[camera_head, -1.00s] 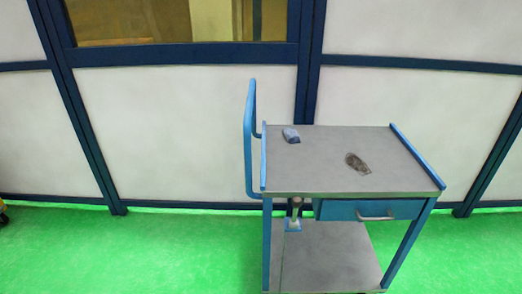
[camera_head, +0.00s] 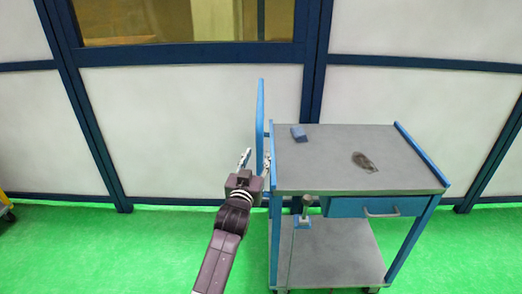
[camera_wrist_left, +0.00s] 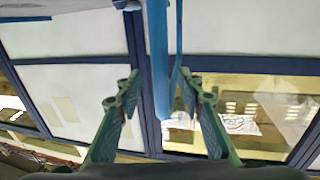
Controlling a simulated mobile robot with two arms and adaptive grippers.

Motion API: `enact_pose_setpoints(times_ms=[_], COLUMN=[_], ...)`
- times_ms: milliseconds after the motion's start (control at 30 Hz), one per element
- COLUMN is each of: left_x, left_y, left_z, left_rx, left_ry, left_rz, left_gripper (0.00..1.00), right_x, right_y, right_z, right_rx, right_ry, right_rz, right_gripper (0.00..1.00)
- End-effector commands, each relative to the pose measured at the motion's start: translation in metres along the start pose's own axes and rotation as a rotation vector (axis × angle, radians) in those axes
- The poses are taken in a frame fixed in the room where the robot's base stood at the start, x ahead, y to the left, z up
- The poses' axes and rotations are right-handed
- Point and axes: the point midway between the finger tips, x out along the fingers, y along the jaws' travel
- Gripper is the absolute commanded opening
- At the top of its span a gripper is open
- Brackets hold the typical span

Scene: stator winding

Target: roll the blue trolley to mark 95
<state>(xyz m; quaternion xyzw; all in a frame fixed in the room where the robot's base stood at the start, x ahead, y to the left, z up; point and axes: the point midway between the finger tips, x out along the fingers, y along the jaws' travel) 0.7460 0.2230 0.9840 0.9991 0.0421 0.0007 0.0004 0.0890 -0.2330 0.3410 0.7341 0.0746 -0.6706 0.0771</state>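The blue trolley (camera_head: 335,178) stands right of centre in the head view, with a grey top, a drawer and a lower shelf. Its upright blue handle (camera_head: 261,105) rises at its left end and also shows in the left wrist view (camera_wrist_left: 158,60). My left gripper (camera_head: 256,160) is at the handle's lower part. In the left wrist view its fingers (camera_wrist_left: 158,92) are spread on either side of the handle, with a gap on the left and a smaller one on the right. My right gripper is not in view. No mark 95 shows.
A small blue block (camera_head: 299,134) and a dark object (camera_head: 364,162) lie on the trolley top. A white panelled wall (camera_head: 190,130) with dark blue frames stands behind. The green floor (camera_head: 120,250) is clear left of the trolley. Something yellow (camera_head: 6,208) shows at the left edge.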

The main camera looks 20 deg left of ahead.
Motion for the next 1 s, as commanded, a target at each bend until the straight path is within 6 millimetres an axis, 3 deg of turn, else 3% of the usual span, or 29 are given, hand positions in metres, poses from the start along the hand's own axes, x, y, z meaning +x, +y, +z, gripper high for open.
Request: enact_pose_setpoints(times_ms=[300,700,1000], left_x=[0.037,0.042,0.042], left_y=[0.0,0.0,0.0], left_z=[0.0,0.001,0.001], left_rx=[0.001,0.001,0.001], left_ry=[-0.001,-0.001,-0.002], left_rz=[0.0,0.0,0.0], left_gripper=[0.35,0.35,0.02], right_x=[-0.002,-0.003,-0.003], right_y=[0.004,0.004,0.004], right_z=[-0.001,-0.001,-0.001], right_rx=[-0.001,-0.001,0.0], right_ry=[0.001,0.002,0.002], right_rz=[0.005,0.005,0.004], right_gripper=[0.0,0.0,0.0])
